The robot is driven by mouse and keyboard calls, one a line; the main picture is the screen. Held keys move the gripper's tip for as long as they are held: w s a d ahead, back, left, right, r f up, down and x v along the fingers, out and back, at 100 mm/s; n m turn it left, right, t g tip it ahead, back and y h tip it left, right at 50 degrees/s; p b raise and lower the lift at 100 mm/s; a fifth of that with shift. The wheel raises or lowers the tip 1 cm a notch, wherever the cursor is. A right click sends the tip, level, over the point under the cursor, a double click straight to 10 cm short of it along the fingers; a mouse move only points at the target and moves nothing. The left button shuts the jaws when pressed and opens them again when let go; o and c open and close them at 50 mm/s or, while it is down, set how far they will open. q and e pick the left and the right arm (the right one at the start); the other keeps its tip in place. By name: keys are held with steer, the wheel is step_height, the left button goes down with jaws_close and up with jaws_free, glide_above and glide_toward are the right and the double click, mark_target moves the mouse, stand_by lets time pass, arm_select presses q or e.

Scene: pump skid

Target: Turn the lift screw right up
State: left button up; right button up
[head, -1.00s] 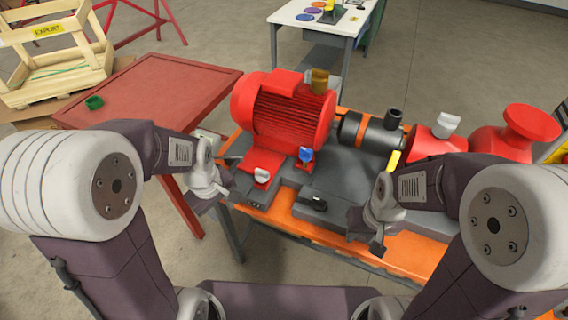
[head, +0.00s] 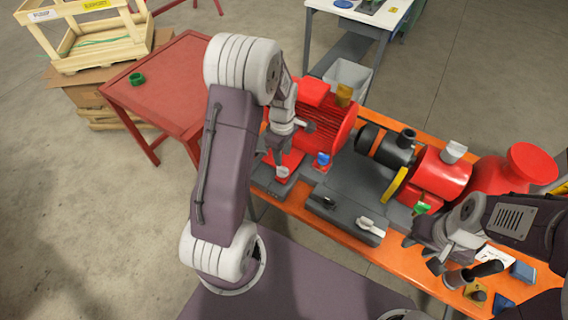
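The red motor (head: 318,122) stands on the grey base of the skid. Small knobbed screws stand in front of it: one with a pale cap (head: 283,172), one with a blue cap (head: 322,160). A black knob (head: 328,202) and a white knob (head: 366,223) sit on the grey blocks nearer me. I cannot tell which is the lift screw. My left gripper (head: 272,152) points down just above and behind the pale-capped screw, its fingers apart; contact does not show. My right gripper (head: 422,254) is open and empty over the skid's front right.
A black-handled tool (head: 487,268) and small coloured blocks (head: 475,292) lie on the orange skid frame (head: 342,234) near my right gripper. The red pump (head: 441,174) stands at right. A white workbench (head: 358,22) stands behind.

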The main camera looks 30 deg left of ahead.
mark_target(283, 167)
arm_select(q)
step_height(283, 167, down, 7)
steer(key=shift+f+p, duration=0.2)
steer(key=shift+p, duration=0.4)
jaws_close()
